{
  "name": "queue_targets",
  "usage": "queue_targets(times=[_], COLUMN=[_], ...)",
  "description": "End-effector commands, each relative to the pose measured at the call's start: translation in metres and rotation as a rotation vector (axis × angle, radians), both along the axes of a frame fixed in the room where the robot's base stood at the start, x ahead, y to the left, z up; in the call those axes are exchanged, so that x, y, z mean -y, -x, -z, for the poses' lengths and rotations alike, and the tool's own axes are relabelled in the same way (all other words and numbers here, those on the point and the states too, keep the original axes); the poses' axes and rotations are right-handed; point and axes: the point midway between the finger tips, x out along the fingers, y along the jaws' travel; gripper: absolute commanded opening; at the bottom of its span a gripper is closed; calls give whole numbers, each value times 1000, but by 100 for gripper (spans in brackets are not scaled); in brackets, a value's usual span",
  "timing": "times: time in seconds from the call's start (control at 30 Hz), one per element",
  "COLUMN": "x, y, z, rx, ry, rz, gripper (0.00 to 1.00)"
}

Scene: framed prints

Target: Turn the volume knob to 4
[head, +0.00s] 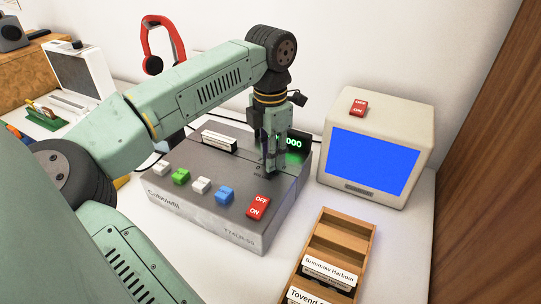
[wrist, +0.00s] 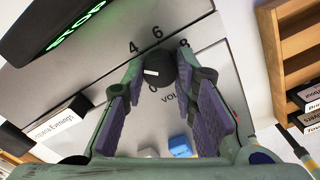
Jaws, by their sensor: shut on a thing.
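The volume knob (wrist: 164,76) is black and round, on the grey top of the device (head: 183,207). In the wrist view it stands between the fingertips of my gripper (wrist: 161,68), which is shut on it. A white mark on the knob faces left, below the printed 4 (wrist: 133,47). The 6, 8 and 0 also show around the knob; the left finger covers part of the dial. In the head view my gripper (head: 274,167) points down at the device's far right, and its fingers hide the knob.
A red OFF/ON switch (head: 258,207) and several coloured buttons (head: 181,177) line the device's front. A green-lit display (head: 294,143) is partly hidden behind my gripper. A blue-screened monitor (head: 374,160) stands close at right. A wooden cassette rack (head: 340,240) lies at front right.

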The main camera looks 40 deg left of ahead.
Motion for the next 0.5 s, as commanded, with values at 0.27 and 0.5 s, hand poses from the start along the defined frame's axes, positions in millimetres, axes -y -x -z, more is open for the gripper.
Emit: queue_targets(times=[0.27, 0.5], x=[0, 0], y=[-1, 0], z=[1, 1], rx=[1, 1], ry=[0, 1], rz=[208, 316], gripper=[0, 0])
